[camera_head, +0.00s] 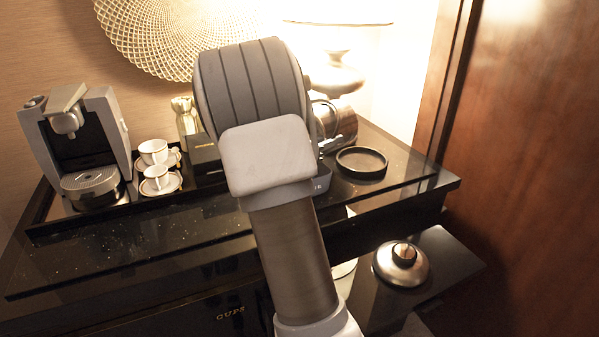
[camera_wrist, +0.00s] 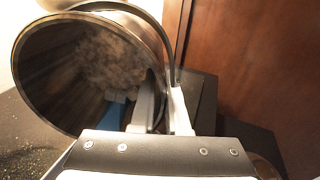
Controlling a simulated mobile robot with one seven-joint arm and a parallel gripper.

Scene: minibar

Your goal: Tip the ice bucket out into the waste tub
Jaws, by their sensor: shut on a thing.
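The ice bucket (camera_head: 345,121) is a dark metallic cylinder, tilted on its side above the counter and partly hidden behind my arm. In the wrist view, its wide round mouth (camera_wrist: 38,75) faces the camera, with pale lumps inside and a blue patch near the lower rim. My gripper (camera_wrist: 163,108) is shut at the bucket's right side, where the curved handle (camera_wrist: 171,40) runs; the exact contact is hard to see.
A round black dish (camera_head: 361,163) lies on the counter's right. A silver lid with a knob (camera_head: 402,264) sits on a lower surface. A coffee machine (camera_head: 85,150) and two white cups (camera_head: 154,151) stand left. A lamp (camera_head: 335,75) stands behind; a wooden panel (camera_head: 530,170) bounds the right.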

